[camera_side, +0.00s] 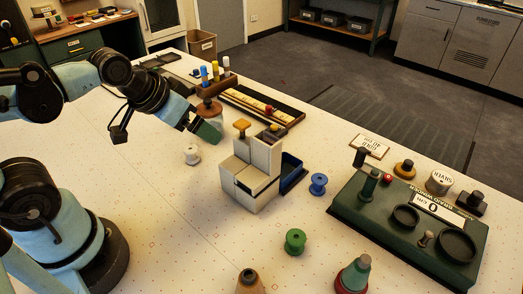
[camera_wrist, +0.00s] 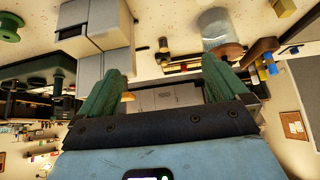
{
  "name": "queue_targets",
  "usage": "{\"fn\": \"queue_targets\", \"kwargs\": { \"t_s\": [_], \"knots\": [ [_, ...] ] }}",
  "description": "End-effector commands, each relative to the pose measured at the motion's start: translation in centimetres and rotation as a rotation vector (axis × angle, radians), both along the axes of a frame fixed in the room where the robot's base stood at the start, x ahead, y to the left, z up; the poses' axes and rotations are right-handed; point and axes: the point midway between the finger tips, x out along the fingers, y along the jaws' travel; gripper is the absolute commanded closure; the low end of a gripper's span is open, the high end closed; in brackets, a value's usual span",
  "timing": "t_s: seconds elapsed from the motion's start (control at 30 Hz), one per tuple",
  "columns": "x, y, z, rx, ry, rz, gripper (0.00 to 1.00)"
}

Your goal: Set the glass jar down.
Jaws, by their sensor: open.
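The glass jar (camera_side: 214,119) is a clear jar with a brown wooden lid, standing on the white table in the side view. My gripper's green fingers (camera_side: 207,130) are in front of it and hide part of its body.
A grey block-like box (camera_side: 252,172) with a yellow knob stands right of my gripper. A white spool (camera_side: 192,155) is close by on the left. A wooden rack (camera_side: 216,86) and a long tray (camera_side: 262,106) lie behind. The table front left of centre is clear.

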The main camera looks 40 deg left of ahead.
Motion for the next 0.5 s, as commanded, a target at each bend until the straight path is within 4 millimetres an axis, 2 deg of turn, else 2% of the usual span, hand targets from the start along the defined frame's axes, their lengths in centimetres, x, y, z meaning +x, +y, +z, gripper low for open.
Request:
{"fn": "queue_targets", "kwargs": {
  "t_s": [0.23,0.5],
  "knots": [
    [0.0,0.0,0.8,-0.002,0.001,0.002,0.00],
    [0.0,0.0,4.7,-0.002,0.001,0.002,0.00]
  ]
}}
